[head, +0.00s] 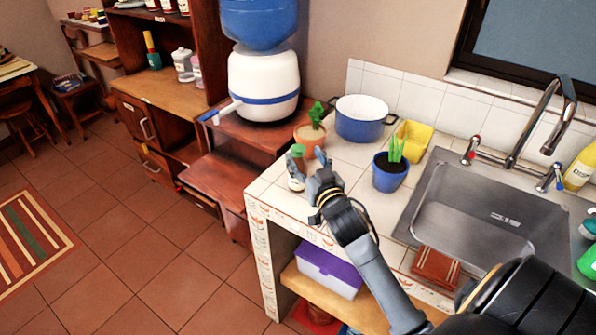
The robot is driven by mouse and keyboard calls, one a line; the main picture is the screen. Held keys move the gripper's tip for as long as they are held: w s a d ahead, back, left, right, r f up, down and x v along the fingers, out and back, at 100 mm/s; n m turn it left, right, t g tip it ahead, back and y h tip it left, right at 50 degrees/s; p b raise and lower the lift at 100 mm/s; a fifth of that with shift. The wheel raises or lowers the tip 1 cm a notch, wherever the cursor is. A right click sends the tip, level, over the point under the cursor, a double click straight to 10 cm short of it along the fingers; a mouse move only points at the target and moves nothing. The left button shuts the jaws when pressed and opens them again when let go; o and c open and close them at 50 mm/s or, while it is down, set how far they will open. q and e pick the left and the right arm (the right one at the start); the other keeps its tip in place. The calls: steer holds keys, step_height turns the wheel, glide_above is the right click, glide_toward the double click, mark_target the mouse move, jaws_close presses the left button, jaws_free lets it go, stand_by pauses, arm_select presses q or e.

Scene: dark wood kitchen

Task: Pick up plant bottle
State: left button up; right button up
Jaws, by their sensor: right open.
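A small bottle with a green cap and a pale body (296,181) stands on the white tiled counter (268,204) near its left corner. My right gripper (313,166) is open just to the right of the bottle, its fingers pointing up and away at about the bottle's height. One finger overlaps the bottle's edge in the head view, so I cannot tell whether they touch. A terracotta pot with a small cactus-like plant (311,136) stands behind the bottle. A blue pot with a green plant (391,170) stands to the right of the gripper. My left gripper is not in view.
A blue and white pot (360,120) and a yellow container (413,138) stand at the back of the counter. A steel sink (480,222) with a tap (519,135) is at the right. A water dispenser (262,85) stands at the left. A purple-lidded box (329,270) sits below.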

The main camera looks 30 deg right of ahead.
mark_target(298, 147)
steer(key=x, duration=0.2)
steer(key=p+x, duration=0.1)
steer(key=x, duration=0.1)
steer(key=shift+a+r, duration=0.2)
steer(key=shift+r, duration=0.15)
steer(key=shift+w+d+f, duration=0.1)
steer(key=shift+w+f, duration=0.05)
steer(key=shift+w, duration=0.3)
steer(key=shift+s, duration=0.1)
jaws_close()
